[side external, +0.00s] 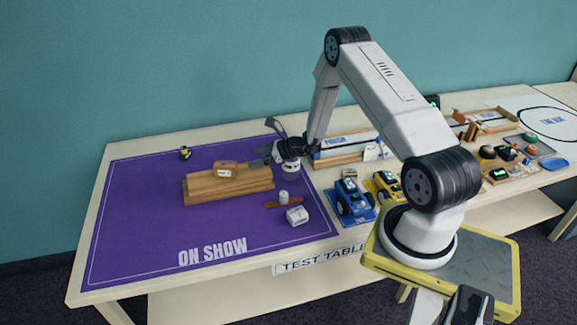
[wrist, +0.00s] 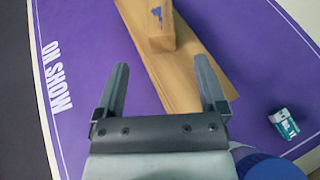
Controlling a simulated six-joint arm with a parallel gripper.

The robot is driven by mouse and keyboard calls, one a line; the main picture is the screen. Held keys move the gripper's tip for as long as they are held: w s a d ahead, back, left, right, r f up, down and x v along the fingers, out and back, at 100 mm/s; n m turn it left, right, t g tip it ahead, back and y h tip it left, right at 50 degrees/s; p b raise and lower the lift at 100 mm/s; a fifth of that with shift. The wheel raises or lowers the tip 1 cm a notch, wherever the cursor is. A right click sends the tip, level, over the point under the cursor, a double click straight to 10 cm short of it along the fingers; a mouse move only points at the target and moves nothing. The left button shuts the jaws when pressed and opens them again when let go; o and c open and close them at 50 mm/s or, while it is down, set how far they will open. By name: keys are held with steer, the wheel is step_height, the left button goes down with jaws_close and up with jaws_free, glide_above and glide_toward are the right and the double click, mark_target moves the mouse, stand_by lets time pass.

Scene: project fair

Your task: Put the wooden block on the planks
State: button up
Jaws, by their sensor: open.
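The wooden block (side external: 226,169) lies on top of the planks (side external: 230,187), a low wooden stack on the purple mat. A pale label shows on its near side. In the wrist view the block (wrist: 148,20) rests on the upper plank face (wrist: 195,65), its top end cut off by the frame edge. My gripper (side external: 259,157) is just to the right of the block in the side view. In the wrist view my gripper (wrist: 161,62) is open and empty, with the block's near end just beyond and between the fingertips, apart from both fingers.
A small white cylinder (side external: 283,197), a brown strip (side external: 279,205) and a white box (side external: 297,216) are right of the planks. A small yellow-and-black item (side external: 185,153) is at the back left. Toy cars (side external: 352,203) stand farther right. The mat's front left (side external: 135,235) is clear.

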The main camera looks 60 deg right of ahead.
stand_by(0.6)
steer(key=s+a+r+n+g+y, duration=0.1)
steer(key=s+a+r+n+g, duration=0.35)
steer(key=a+n, duration=0.3)
steer(key=s+a+r+n+g+y, duration=0.1)
steer(key=s+a+r+n+g, duration=0.35)
steer(key=a, duration=0.45)
steer(key=s+a+r+n+h, duration=0.2)
steer(key=s+n, duration=0.3)
steer(key=n, duration=0.4)
steer(key=s+a+r+n+h, duration=0.3)
steer(key=s+r+n+h, duration=0.1)
steer(key=n, duration=0.6)
steer(key=shift+s+g+h, duration=0.4)
steer(key=shift+s+h, duration=0.2)
steer(key=shift+s, duration=0.55)
